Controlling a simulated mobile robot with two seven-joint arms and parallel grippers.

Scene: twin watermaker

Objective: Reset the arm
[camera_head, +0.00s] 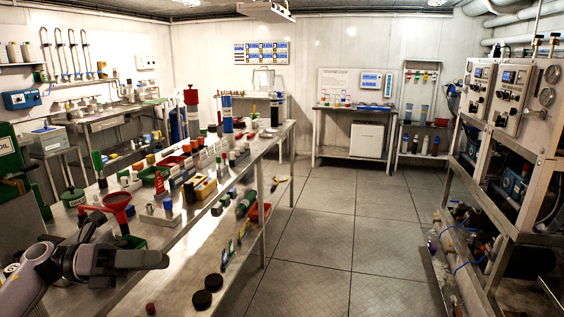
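My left arm comes in from the lower left. Its gripper (133,236) is over the near left part of the long metal bench (180,262). Its two dark fingers look spread apart, with nothing seen held between them. My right arm and gripper are not in view.
The bench carries several bottles, bins and tools, with black round discs (207,291) near its front. A machine rack (500,130) with gauges and pipes stands on the right. The tiled floor (345,225) between them is clear. A white box (367,139) sits under the back table.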

